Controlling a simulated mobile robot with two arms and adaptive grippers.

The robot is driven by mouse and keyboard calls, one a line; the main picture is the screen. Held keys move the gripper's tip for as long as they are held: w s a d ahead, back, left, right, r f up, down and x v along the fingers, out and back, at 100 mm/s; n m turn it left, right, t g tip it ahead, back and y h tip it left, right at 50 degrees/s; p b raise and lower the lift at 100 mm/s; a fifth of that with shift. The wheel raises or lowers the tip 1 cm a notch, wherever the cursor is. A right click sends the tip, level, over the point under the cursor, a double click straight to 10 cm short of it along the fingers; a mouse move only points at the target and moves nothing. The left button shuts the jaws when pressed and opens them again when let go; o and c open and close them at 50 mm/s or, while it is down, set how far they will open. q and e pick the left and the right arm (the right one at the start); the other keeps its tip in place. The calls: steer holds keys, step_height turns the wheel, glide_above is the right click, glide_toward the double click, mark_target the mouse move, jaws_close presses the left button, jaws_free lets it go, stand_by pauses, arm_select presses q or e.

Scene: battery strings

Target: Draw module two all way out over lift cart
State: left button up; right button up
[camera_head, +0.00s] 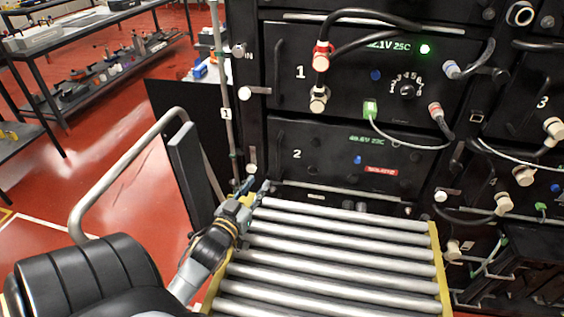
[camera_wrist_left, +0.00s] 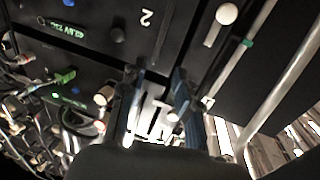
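Module two (camera_head: 335,160) is a black front panel marked 2, with a lit green readout, a blue button and a red label. It sits in the rack below module one (camera_head: 300,75), its front about in line with it. The lift cart (camera_head: 330,245), with steel rollers and yellow side rails, stands directly in front of it. My left gripper (camera_head: 252,187) is at the cart's far left corner, near the panel's lower left. In the left wrist view its fingers (camera_wrist_left: 155,90) are apart with nothing clearly held; module two's panel (camera_wrist_left: 110,20) is above them. My right gripper is out of view.
Cables hang from module one and from the modules at right (camera_head: 540,120). A bent cart handle (camera_head: 125,170) and a vertical pole (camera_head: 228,110) stand left of the rack. Shelves (camera_head: 80,50) are at the far left; red floor between is open.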

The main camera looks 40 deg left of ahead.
arm_select(q)
steer(key=f, duration=0.1)
glide_above(278, 179)
steer(key=shift+w+a+f, duration=0.1)
steer(key=shift+w+a, duration=0.05)
steer(key=shift+w, duration=0.1)
stand_by(0.4)
jaws_close()
